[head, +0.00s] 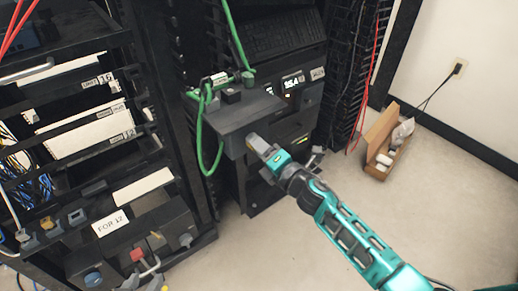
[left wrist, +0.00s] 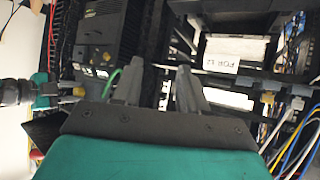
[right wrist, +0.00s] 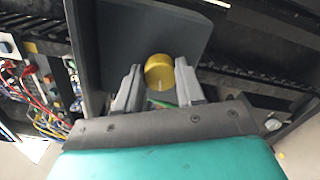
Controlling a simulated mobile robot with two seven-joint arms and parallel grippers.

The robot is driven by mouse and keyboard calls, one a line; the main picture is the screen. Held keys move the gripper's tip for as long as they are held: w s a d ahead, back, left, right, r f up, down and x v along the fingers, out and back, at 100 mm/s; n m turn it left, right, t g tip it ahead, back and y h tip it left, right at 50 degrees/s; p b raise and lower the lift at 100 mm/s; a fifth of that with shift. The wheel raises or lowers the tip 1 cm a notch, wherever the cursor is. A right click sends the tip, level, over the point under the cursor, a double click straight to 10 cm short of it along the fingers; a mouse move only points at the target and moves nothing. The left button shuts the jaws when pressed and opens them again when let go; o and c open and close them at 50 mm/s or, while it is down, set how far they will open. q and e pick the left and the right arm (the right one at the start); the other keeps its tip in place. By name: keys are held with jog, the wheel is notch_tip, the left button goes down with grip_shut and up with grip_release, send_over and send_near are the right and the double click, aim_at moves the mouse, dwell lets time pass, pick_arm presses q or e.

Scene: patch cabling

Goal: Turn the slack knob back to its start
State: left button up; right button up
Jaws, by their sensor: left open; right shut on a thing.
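The yellow slack knob (right wrist: 159,70) shows in the right wrist view, with a short white mark on its face and a dark panel (right wrist: 125,42) behind it. My right gripper (right wrist: 160,84) is shut on the knob, one finger on each side. In the head view my right gripper (head: 258,147) is at the front of a dark grey box (head: 235,113) on the rack, and the knob is hidden there. My left gripper (left wrist: 158,88) is open and empty in the left wrist view, facing the racks. I cannot make it out in the head view.
Green cables (head: 208,150) loop over and beside the grey box. A lit display (head: 292,82) sits behind it. A left rack holds a white "FOR 12" label (head: 110,223) and several plugs. A cardboard box (head: 378,143) stands by the wall. The floor (head: 260,250) in front is clear.

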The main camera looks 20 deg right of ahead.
pick_arm(q)
jog(key=shift+w+d+f+h+b, duration=0.25)
jog(key=shift+d+b, duration=0.25)
jog(key=shift+b, duration=0.4)
pick_arm(e)
jog(key=n, duration=0.6)
jog(key=shift+a+n, duration=0.1)
jog(key=shift+n, duration=0.2)
pick_arm(q)
jog(key=shift+r, duration=0.1)
pick_arm(e)
jog(key=o, duration=1)
pick_arm(q)
jog(key=shift+f, duration=0.2)
pick_arm(e)
jog(key=shift+o, duration=0.2)
